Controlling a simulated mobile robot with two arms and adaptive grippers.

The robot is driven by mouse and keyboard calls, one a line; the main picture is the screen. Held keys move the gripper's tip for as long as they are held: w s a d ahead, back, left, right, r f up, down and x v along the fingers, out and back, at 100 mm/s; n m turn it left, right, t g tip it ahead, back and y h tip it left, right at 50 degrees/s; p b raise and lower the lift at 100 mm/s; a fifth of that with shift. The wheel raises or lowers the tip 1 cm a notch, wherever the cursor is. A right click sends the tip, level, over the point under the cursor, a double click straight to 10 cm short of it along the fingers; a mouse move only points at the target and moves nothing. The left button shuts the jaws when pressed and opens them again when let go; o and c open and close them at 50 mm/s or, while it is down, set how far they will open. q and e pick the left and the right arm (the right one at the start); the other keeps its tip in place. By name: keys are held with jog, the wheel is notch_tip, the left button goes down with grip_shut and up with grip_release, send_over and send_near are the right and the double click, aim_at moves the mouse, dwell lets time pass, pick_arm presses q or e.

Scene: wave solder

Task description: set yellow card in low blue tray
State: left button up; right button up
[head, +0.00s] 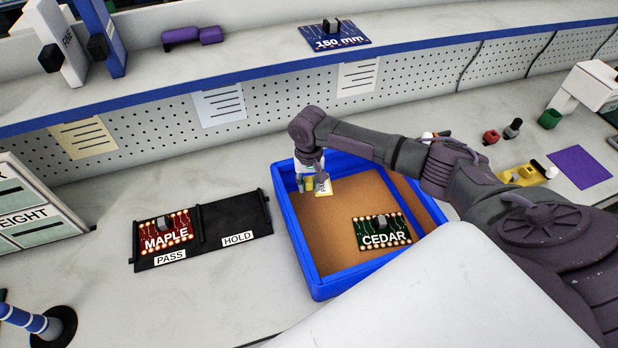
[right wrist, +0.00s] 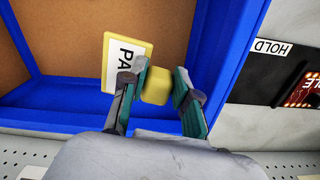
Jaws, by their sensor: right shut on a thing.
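The yellow card (head: 323,187) has a white face with partly hidden black letters. It is over the left far part of the low blue tray (head: 291,222). My right gripper (head: 309,184) is shut on the card's yellow grip block, which shows between the fingers in the right wrist view (right wrist: 155,86). The card face (right wrist: 122,62) is partly behind one finger there, against the tray's blue wall (right wrist: 212,65) and brown floor. I cannot tell whether the card touches the floor. A green CEDAR board (head: 381,231) lies in the tray's near part. My left gripper is not in view.
A black holder (head: 235,219) marked PASS and HOLD stands left of the tray, with a red MAPLE board (head: 165,233) in PASS; HOLD is empty. A pegboard wall and shelf (head: 250,58) run behind. A purple mat (head: 579,167) and small parts lie at right.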

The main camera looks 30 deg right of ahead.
aim_at(309, 212)
notch_tip(309, 212, down, 10)
jog(key=b, duration=0.5)
jog(key=shift+f, duration=0.25)
jog(key=shift+f+b, duration=0.3)
jog(key=shift+f, duration=0.15)
dwell(0.4)
jog(key=o, duration=1)
jog(key=shift+c, duration=0.2)
notch_tip(309, 212, up, 12)
